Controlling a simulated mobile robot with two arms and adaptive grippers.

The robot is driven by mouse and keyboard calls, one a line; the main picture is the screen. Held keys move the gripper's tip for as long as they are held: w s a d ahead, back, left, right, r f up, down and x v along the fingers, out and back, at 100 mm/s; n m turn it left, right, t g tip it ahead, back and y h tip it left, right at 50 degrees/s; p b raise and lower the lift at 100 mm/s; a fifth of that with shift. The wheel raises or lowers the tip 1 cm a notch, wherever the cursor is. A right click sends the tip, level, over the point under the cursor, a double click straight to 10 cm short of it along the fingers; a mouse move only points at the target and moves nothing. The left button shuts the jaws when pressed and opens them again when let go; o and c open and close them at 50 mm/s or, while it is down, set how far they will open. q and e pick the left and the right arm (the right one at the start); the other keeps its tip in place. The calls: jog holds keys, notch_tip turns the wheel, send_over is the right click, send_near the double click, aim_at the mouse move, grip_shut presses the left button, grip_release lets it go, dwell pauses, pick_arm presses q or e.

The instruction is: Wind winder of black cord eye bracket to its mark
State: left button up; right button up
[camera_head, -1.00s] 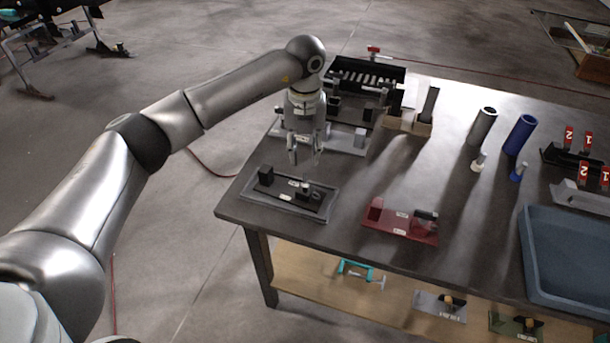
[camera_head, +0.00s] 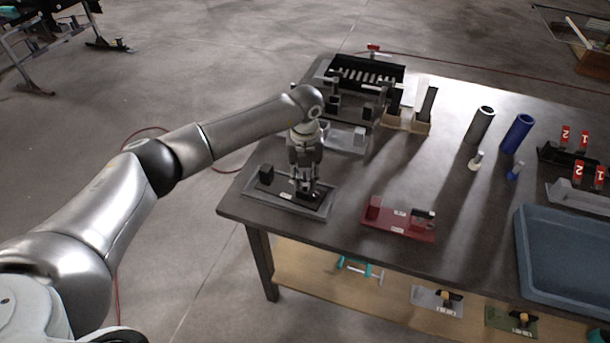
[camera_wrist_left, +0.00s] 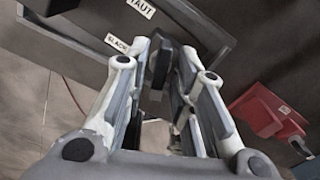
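The black cord eye bracket (camera_head: 287,190) lies on a grey tray (camera_head: 262,199) at the table's left front corner. A black block (camera_head: 266,174) stands at its left end. My left gripper (camera_head: 306,188) points down over its right end, where the winder is mostly hidden by the fingers. In the left wrist view my left gripper (camera_wrist_left: 165,62) has its fingers apart, with a dark upright part (camera_wrist_left: 160,64), probably the winder, between the tips. I cannot tell if they touch it. Labels read SLACK (camera_wrist_left: 117,43) and TAUT (camera_wrist_left: 141,8). My right gripper is out of view.
A red bracket (camera_head: 396,220) stands close to the right of the tray. Behind are a black rack (camera_head: 366,75) and grey fixtures. Grey (camera_head: 479,125) and blue (camera_head: 518,134) tubes and a blue bin (camera_head: 565,255) are farther right.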

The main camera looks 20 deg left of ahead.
pick_arm(q)
grip_shut()
jog(key=m+b, duration=0.2)
jog(key=shift+f+b, duration=0.15)
jog(key=shift+b, duration=0.15)
jog(key=m+b, duration=0.3)
jog(key=m, duration=0.1)
jog(key=m+b, duration=0.3)
jog(key=shift+m, duration=0.3)
jog(key=shift+r+m+b, duration=0.2)
jog(key=shift+m+b, duration=1)
jog(key=shift+m, duration=0.9)
jog(key=shift+o, duration=1.6)
grip_release()
